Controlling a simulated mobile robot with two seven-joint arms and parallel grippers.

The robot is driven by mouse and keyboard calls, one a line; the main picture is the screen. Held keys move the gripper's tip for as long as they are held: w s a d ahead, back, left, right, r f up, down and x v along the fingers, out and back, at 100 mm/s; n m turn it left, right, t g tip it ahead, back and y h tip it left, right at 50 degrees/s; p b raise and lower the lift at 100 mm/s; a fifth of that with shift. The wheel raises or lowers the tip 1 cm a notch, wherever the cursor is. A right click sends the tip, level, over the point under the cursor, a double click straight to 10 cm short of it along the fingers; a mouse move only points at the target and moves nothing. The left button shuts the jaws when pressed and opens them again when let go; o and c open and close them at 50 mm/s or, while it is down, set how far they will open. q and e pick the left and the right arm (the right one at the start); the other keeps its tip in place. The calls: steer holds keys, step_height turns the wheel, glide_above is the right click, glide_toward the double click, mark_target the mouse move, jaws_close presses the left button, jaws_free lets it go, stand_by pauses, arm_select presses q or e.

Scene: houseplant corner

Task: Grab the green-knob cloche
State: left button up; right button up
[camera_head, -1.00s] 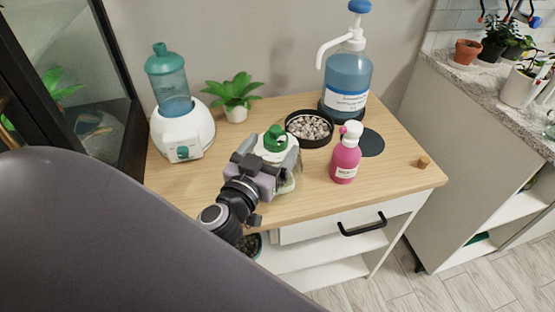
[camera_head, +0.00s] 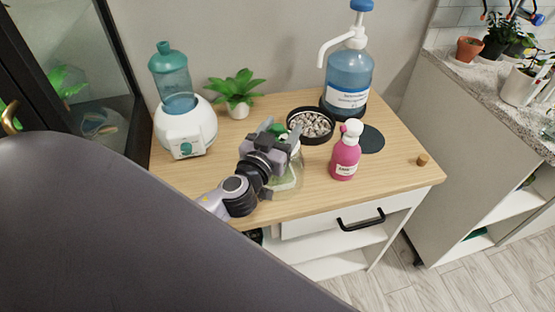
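The green-knob cloche (camera_head: 291,176) stands upright on the wooden cabinet top near its front edge. It is a clear dome with something pale green inside. Its green knob (camera_head: 277,130) shows just beyond my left gripper (camera_head: 279,134), which is over the top of the cloche. The fingers are spread apart on the two sides of the knob. The wrist hides the left part of the dome, and I cannot tell whether the fingers touch the knob. My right gripper is not in view.
A pink pump bottle (camera_head: 345,155) stands right of the cloche. A black dish of pebbles (camera_head: 311,138) is just behind it. A humidifier (camera_head: 187,133), a potted plant (camera_head: 235,95) and a large blue pump bottle (camera_head: 347,75) stand farther back. The right front top is mostly clear, with a small cork (camera_head: 422,160).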

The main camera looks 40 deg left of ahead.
arm_select(q)
jaws_close()
steer(key=shift+r, duration=0.15)
steer(key=shift+r, duration=0.1)
